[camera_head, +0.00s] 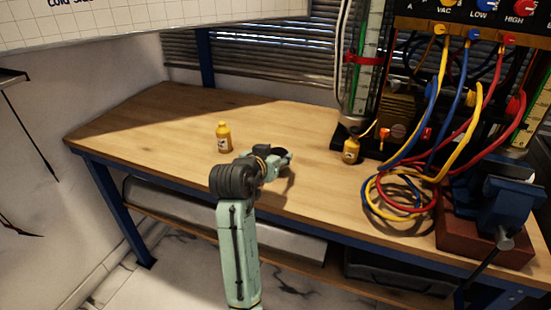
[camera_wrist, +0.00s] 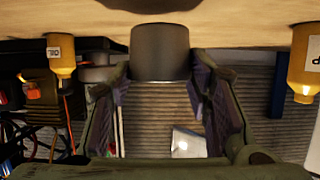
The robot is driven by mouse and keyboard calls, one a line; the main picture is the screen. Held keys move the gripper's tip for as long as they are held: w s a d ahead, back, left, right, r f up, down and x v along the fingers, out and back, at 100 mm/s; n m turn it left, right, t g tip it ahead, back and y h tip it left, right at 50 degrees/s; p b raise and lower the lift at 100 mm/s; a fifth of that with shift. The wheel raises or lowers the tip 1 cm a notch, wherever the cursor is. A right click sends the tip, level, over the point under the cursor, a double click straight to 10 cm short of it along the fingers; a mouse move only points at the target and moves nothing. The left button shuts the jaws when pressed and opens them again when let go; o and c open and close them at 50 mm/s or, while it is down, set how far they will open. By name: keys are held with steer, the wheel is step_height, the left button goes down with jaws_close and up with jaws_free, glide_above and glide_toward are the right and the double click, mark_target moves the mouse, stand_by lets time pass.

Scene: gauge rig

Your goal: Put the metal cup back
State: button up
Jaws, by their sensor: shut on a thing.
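The metal cup (camera_wrist: 160,52) is a plain dark grey cylinder, seen in the wrist view between the two fingers of my gripper (camera_wrist: 165,85). That view is upside down, with the wooden tabletop along its top. The fingers are shut on the cup's sides. A dark shadow lies on the wood by the cup's base; I cannot tell whether the base touches the wood. In the head view my gripper (camera_head: 281,158) is low over the middle of the workbench (camera_head: 150,125), and the cup is mostly hidden there as a small dark shape.
A yellow bottle (camera_head: 223,138) stands left of my gripper. Another yellow bottle (camera_head: 351,151) stands to the right, by the gauge rig (camera_head: 440,20). Coiled red, blue and yellow hoses (camera_head: 400,195) and a blue vise (camera_head: 495,195) fill the right end. The bench's left part is clear.

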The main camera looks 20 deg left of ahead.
steer(key=shift+f, duration=0.9)
steer(key=shift+f, duration=0.15)
steer(key=o, duration=1.2)
steer(key=shift+o, duration=0.2)
